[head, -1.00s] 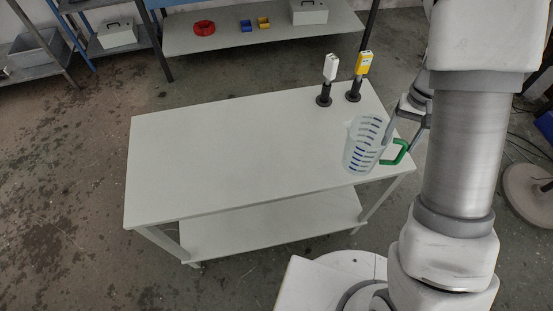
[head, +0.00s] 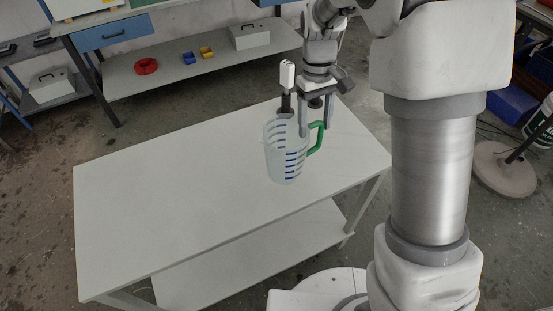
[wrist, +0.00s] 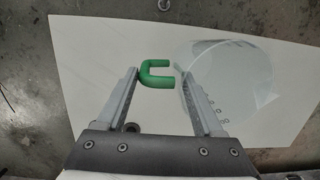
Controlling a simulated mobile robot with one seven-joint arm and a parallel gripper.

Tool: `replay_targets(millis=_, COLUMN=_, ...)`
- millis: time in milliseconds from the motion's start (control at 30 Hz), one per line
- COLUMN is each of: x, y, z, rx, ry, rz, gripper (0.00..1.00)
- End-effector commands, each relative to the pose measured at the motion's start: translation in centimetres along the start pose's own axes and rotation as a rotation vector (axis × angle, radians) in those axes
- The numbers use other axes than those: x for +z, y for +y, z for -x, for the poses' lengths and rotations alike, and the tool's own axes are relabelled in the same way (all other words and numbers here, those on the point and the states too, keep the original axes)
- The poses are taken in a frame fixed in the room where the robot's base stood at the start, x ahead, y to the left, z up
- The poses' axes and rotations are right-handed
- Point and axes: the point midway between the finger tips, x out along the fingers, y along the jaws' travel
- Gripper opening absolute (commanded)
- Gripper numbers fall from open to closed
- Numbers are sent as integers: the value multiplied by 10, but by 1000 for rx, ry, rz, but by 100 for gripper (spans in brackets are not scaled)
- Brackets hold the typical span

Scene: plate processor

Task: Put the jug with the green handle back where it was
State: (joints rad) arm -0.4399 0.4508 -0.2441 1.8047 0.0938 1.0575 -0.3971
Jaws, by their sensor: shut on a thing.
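The clear jug (head: 285,160) with blue marks and a green handle (head: 317,138) is over the right part of the white table, roughly upright. My gripper (head: 317,128) points down from above, shut on the jug at the handle. In the wrist view the green handle (wrist: 157,75) lies between the two fingers (wrist: 157,72), and the jug (wrist: 235,65) shows faintly at right. The jug seems to be above the tabletop, but its exact height cannot be told.
The white table (head: 170,200) is bare on its left and middle. A white-topped device on a dark stand (head: 287,80) stands close behind the jug. A shelf at the back holds a red ring (head: 146,66), blue and yellow bins and a grey box (head: 249,36).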

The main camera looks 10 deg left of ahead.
Motion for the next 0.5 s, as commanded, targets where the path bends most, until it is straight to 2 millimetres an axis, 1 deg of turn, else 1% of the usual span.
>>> replay_targets(millis=33, x=-4, y=-13, z=-7, rx=0, ry=-4, rz=6, gripper=0)
replay_targets(millis=100, x=-11, y=-28, z=-17, rx=-1, ry=-4, rz=5, gripper=0)
replay_targets(millis=233, x=-21, y=-51, z=-31, rx=0, ry=-3, rz=3, gripper=0)
replay_targets(millis=333, x=-26, y=-62, z=-38, rx=0, ry=-1, rz=1, gripper=0)
replay_targets(millis=500, x=-29, y=-67, z=-45, rx=-1, ry=-1, rz=-2, gripper=0)
